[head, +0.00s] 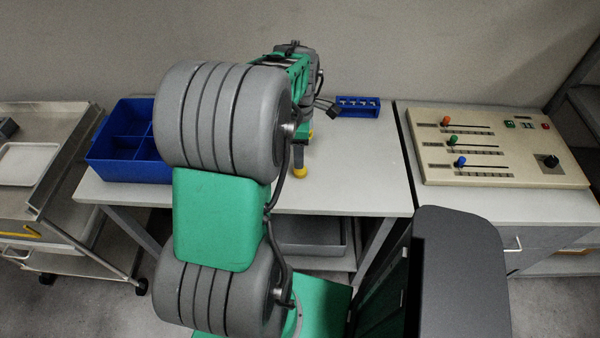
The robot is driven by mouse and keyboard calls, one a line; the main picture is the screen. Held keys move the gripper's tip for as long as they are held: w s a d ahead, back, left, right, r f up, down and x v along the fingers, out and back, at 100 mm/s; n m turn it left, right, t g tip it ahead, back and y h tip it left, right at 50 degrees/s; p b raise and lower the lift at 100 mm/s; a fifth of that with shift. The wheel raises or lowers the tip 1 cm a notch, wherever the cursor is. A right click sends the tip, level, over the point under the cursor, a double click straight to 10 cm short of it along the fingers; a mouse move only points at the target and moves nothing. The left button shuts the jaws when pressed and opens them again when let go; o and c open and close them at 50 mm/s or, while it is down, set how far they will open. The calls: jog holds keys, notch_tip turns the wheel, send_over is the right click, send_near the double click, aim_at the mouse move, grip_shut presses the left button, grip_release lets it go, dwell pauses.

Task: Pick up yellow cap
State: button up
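A small round yellow piece (300,172), which looks like the yellow cap, shows low over the white table, just right of my large grey arm joint. A narrow grey part sits directly above it and meets it in the picture. I cannot tell whether they touch or whether the cap rests on the table. My arm reaches up and over the table, and its wrist end comes down in this area. My gripper's fingers are mostly hidden behind my arm or too small to make out, so their opening does not show.
A blue compartment bin (122,158) stands at the table's left, and a small blue rack (358,106) at the back. A beige control panel (490,148) with coloured knobs is on the right. A metal cart (30,200) is at far left. The table's front right is clear.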

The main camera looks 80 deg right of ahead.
aim_at(300, 171)
jog(key=f, duration=0.2)
jog(key=f+p, duration=0.1)
jog(key=f, duration=0.2)
jog(key=f+p, duration=0.1)
jog(key=f, duration=0.2)
jog(key=shift+s+d, duration=0.2)
jog(key=shift+s, duration=0.1)
jog(key=shift+r, duration=0.1)
grip_shut()
